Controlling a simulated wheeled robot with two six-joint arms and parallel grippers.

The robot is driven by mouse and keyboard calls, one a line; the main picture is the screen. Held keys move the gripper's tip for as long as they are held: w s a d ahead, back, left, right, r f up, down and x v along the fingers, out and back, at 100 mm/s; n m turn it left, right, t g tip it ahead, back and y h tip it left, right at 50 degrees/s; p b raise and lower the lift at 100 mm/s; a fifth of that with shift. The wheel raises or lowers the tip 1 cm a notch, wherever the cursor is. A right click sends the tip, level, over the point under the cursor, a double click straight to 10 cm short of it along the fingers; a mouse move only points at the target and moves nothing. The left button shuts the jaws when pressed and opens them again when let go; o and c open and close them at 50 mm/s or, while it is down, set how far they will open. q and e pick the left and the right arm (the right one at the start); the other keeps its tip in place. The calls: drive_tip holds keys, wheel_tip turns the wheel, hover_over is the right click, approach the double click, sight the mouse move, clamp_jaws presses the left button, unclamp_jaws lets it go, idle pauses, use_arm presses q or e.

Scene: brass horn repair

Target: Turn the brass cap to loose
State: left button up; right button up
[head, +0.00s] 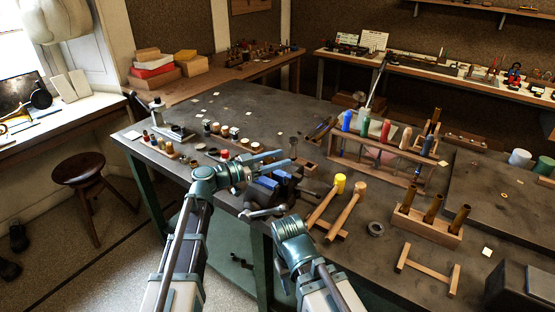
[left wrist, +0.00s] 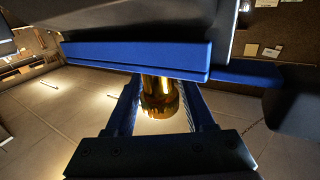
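The brass cap (left wrist: 160,98) is a shiny gold cylinder below a blue jaw plate (left wrist: 135,55) in the left wrist view. My left gripper (left wrist: 161,100) has one finger on each side of it. The fingers are apart, with the cap between their far ends. I cannot tell whether they touch it. In the head view my left gripper (head: 275,161) is at the blue vise (head: 284,184) on the workbench. The cap cannot be made out there. My right arm reaches in below the vise; its fingers cannot be made out.
A vise handle (head: 262,212) sticks out at the bench's front edge. Small jars (head: 223,132) stand to the left. The bench top (head: 270,115) behind the vise is mostly clear.

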use_arm(q)
clamp_jaws()
drive_tip(key=shift+n+t+y, duration=0.3)
drive_tip(key=shift+n+t, duration=0.1)
drive_tip(key=shift+t, duration=0.2)
drive_tip(key=shift+n+t+y, duration=0.3)
drive_tip(key=shift+t, duration=0.1)
drive_tip(key=n+t+y, duration=0.2)
drive_tip(key=shift+w+a+t, duration=0.15)
drive_tip(key=shift+a+t, duration=0.05)
drive_tip(key=shift+t, duration=0.2)
drive_tip(key=shift+w+a+n+t+y, duration=0.15)
drive_tip(key=shift+n+t+y, duration=0.5)
drive_tip(key=shift+y, duration=0.2)
drive_tip(key=shift+w+a+n+t+y, duration=0.15)
drive_tip(key=shift+n+t+y, duration=0.4)
drive_tip(key=shift+n+y, duration=0.3)
drive_tip(key=shift+w+a+n+t+y, duration=0.15)
drive_tip(key=shift+n+t+y, duration=0.45)
drive_tip(key=shift+y, duration=0.3)
drive_tip(key=shift+o, duration=1.9)
unclamp_jaws()
